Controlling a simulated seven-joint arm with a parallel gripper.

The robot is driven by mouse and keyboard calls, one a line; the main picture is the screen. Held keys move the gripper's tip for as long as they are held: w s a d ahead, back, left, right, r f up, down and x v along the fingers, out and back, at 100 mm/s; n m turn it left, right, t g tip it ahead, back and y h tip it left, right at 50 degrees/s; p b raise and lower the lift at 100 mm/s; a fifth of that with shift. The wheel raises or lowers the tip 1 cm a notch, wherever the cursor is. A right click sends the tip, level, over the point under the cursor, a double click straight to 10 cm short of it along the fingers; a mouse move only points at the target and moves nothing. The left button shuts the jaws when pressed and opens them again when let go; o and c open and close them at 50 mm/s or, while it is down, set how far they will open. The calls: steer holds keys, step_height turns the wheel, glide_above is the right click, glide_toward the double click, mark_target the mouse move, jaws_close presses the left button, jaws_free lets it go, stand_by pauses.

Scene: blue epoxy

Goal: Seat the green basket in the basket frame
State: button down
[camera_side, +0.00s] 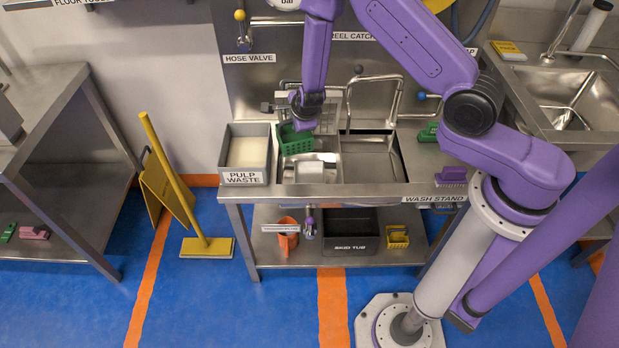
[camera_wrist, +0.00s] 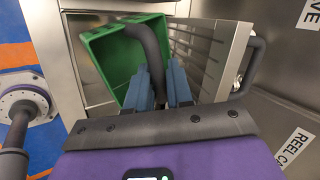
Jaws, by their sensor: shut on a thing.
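The green basket (camera_side: 296,140) hangs over the left well of the steel wash stand in the side view, slightly tilted. In the wrist view the basket (camera_wrist: 95,60) shows its open inside and a dark curved handle (camera_wrist: 148,48). My gripper (camera_side: 303,117) is above the basket. Its blue fingers (camera_wrist: 163,85) are shut on the handle in the wrist view. Steel rims (camera_side: 312,158) lie just below the basket. I cannot tell which steel part is the basket frame, or whether the basket touches it.
The pulp waste bin (camera_side: 247,177) stands close to the left. Bent steel pipes (camera_side: 372,82) rise behind the wells. A slatted steel panel (camera_wrist: 205,50) is beside the basket in the wrist view. A green brush (camera_side: 428,133) and a purple brush (camera_side: 452,175) lie to the right.

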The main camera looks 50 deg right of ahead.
steer(key=shift+w+d+f+m+g+h, duration=0.2)
steer(key=shift+d+f+m, duration=0.65)
steer(key=shift+f, duration=2.7)
steer(key=shift+s+d+f+m+g+h, duration=0.1)
steer(key=shift+d+f+m+g+h, duration=0.2)
steer(key=shift+d+f, duration=2.15)
steer(key=shift+w+f+m+g+h, duration=0.15)
steer(key=shift+f+m+h, duration=0.35)
steer(key=shift+f, duration=4.15)
steer(key=shift+f, duration=0.1)
steer(key=c, duration=1)
jaws_free()
steer(key=v, duration=1.2)
